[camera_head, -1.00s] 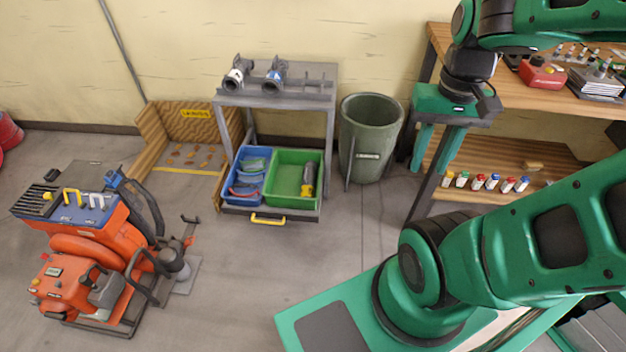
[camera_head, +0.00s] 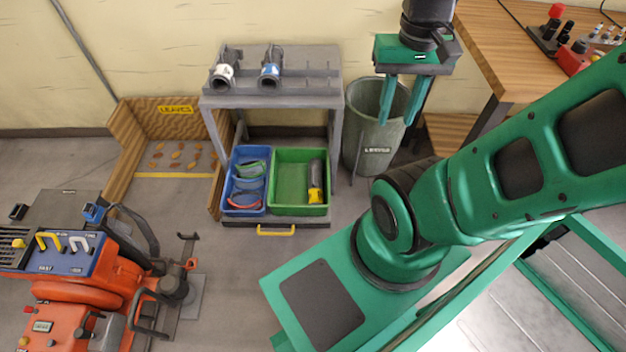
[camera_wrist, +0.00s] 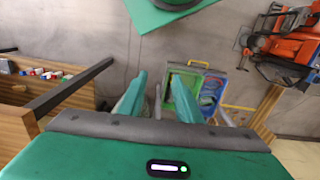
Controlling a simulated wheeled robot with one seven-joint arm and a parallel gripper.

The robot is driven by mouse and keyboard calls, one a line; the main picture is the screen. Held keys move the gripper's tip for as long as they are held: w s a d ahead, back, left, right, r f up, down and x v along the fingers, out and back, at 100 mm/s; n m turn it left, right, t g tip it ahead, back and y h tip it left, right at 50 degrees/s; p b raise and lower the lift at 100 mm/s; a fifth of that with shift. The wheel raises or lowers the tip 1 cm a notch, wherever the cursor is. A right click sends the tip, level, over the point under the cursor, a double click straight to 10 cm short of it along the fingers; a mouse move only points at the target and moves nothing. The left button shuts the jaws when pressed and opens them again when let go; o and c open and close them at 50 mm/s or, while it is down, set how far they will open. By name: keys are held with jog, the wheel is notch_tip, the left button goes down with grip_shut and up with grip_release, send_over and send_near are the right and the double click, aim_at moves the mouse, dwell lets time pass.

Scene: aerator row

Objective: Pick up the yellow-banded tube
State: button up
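The yellow-banded tube (camera_head: 316,176) is dark with a yellow end. It lies in the right part of the green bin (camera_head: 284,184), its yellow end toward the front. My gripper (camera_head: 396,122) points down, its two fingers apart with nothing between them. It is in front of the grey-green barrel, to the right of the bin and higher up. In the wrist view my gripper (camera_wrist: 158,110) also shows spread fingers. One finger covers part of the green bin (camera_wrist: 188,82) there, and I cannot make out the tube clearly.
A blue bin (camera_head: 238,210) with curved pieces sits left of the green one. A grey rack (camera_head: 325,88) above holds a white-banded tube (camera_head: 222,74) and a blue-banded tube (camera_head: 270,72). The barrel (camera_head: 362,130) and wooden bench (camera_head: 500,60) stand right. An orange machine (camera_head: 75,295) stands left.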

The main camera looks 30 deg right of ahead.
jog(key=shift+w+a, duration=0.15)
jog(key=shift+a, duration=0.05)
jog(key=w+d+f+n+t, duration=0.1)
jog(key=w+d+f, duration=0.3)
jog(key=w+f, duration=0.65)
jog(key=w+d+f+n+t, duration=0.1)
jog(key=w+d+f, duration=0.3)
jog(key=w+f, duration=0.65)
jog(key=shift+w+a+f+m+t+y, duration=0.4)
jog(key=shift+w+f, duration=1.65)
jog(key=shift+f, duration=5)
jog(key=shift+w+a+f+m+t, duration=0.4)
jog(key=shift+w+a+f+t, duration=1.15)
jog(key=shift+f, duration=5.55)
jog(key=shift+w+a+f+m+t+y, duration=0.3)
jog(key=shift+w+f, duration=2.25)
jog(key=shift+f, duration=4.5)
jog(key=shift+d, duration=0.25)
